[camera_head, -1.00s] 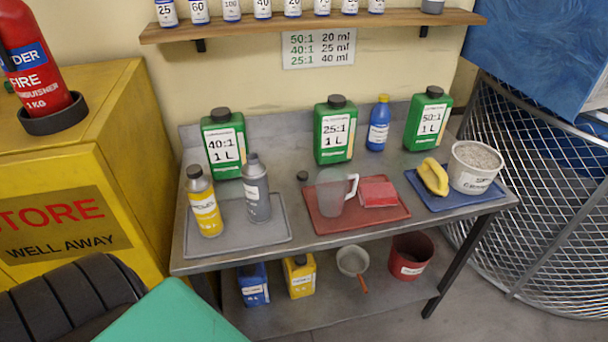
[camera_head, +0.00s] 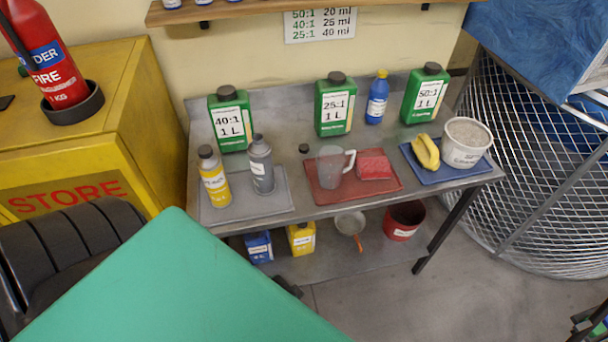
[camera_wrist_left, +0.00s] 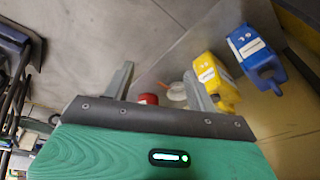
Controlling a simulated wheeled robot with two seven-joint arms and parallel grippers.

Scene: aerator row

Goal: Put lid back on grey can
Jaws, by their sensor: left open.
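The grey can (camera_head: 261,165) stands upright on the grey tray (camera_head: 230,215) at the left of the bench, beside a yellow bottle (camera_head: 214,177). A small dark cap (camera_head: 304,148), which looks like the loose lid, lies on the bare bench between the grey tray and the red tray. My left gripper (camera_wrist_left: 163,88) is open and empty in the left wrist view, with its fingers wide apart. In the head view its teal housing covers the bottom, and it is low in front of the bench, apart from can and cap. My right gripper is not in view.
The red tray (camera_head: 327,198) holds a clear jug (camera_head: 329,167) and a red cloth. Green jugs stand at the back. The bench (camera_head: 210,135) edge and lower shelf, with a yellow jerrycan (camera_head: 301,238), lie near my left gripper. A yellow cabinet (camera_head: 120,105) stands left.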

